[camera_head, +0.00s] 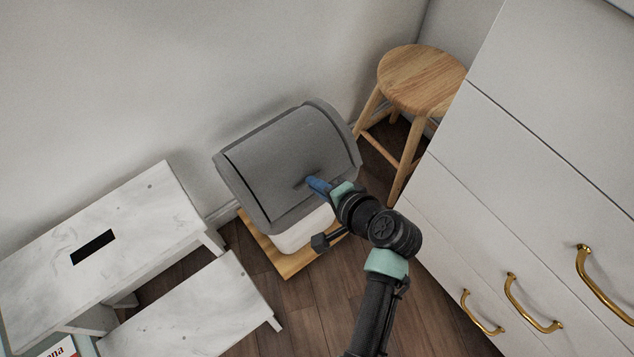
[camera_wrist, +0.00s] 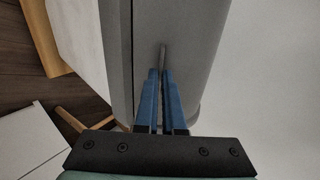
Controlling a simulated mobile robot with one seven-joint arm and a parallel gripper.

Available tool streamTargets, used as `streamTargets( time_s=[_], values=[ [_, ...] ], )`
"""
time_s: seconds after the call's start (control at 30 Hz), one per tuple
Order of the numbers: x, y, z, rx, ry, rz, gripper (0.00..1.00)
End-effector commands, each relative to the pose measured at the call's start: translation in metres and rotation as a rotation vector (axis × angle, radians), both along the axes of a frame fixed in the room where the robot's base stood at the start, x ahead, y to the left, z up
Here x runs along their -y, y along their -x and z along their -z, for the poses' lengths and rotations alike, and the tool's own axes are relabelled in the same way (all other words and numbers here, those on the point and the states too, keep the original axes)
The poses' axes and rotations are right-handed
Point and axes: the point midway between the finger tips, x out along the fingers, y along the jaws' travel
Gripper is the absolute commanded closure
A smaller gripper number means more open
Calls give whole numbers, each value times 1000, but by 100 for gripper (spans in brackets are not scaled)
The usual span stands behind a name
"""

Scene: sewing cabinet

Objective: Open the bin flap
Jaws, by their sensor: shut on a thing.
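The bin has a grey rounded lid with a curved flap (camera_head: 285,150) and a white body (camera_head: 303,230). The flap looks closed, lying flush in the lid. A small grey handle (camera_wrist: 163,54) stands out from the flap. My gripper (camera_head: 312,183) reaches the flap's lower middle from the right. In the wrist view its two blue fingers (camera_wrist: 160,75) are close together on the handle, shut on it. The fingers hide part of the handle.
The bin stands on a wooden board (camera_head: 292,263) on the dark floor. A wooden stool (camera_head: 422,78) is behind it at the right. A white drawer cabinet (camera_head: 520,170) with brass handles is close on the right. A marbled step stool (camera_head: 130,225) is at the left.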

Motion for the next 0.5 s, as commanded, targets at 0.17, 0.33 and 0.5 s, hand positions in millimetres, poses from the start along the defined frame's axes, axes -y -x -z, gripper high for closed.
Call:
streamTargets(
  time_s=[0.17,0.33,0.5],
  values=[
    [0,0,0,-1,1,0,100],
    [0,0,-3,-9,6,-1,100],
    [0,1,-12,-40,28,0,100]
  ],
)
